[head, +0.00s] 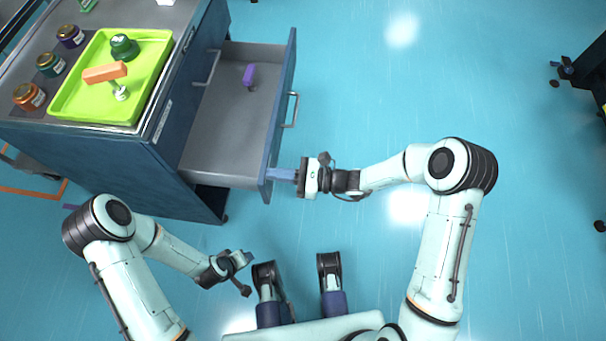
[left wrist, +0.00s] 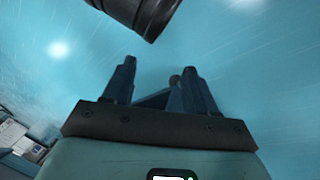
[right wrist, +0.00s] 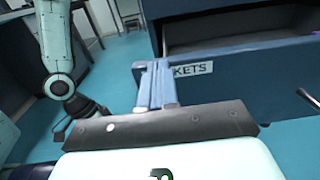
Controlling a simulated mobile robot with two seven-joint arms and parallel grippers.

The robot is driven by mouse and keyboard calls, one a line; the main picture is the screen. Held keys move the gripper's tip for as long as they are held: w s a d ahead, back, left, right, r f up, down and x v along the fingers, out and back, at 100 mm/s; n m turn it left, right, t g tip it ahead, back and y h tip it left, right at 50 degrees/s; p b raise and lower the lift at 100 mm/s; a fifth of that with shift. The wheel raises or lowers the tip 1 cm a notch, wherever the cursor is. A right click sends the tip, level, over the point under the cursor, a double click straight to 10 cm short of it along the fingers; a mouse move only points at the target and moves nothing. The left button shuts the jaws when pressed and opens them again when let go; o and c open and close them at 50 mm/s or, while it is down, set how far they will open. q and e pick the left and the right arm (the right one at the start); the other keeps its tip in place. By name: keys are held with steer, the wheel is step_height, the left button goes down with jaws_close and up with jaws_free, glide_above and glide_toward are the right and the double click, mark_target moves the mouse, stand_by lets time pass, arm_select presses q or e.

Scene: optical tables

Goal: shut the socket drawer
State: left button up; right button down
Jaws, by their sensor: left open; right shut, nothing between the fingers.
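The socket drawer (head: 222,125) is pulled well out of the blue cabinet (head: 150,170); its grey inside holds one purple-handled item (head: 249,75). Its front panel carries a bar handle (head: 291,109). In the right wrist view, the label ending in "KETS" (right wrist: 194,69) is partly hidden by my fingers. My right gripper (head: 272,174) is shut and empty, its fingertips at the near end of the front panel, away from the handle; I cannot tell if they touch. It also shows in the right wrist view (right wrist: 155,68). My left gripper (head: 246,262) is open and empty above the floor.
The floor (head: 400,90) right of the drawer is clear. Dark furniture stands at the far right.

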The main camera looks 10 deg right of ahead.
mark_target(212, 173)
steer(key=b+x, duration=0.1)
steer(key=x, duration=1.6)
steer(key=shift+a+f, duration=0.15)
steer(key=shift+a, duration=0.1)
arm_select(q)
steer(key=shift+w+a+f+b, duration=0.2)
steer(key=shift+w+a+f, duration=0.1)
steer(key=shift+w+f, duration=0.15)
steer(key=shift+w+a+f+b, duration=0.15)
steer(key=shift+w+a+f, duration=0.15)
steer(key=shift+f, duration=0.25)
arm_select(e)
steer(key=shift+x, duration=0.8)
steer(key=shift+w+d, duration=0.1)
steer(key=shift+d, duration=0.05)
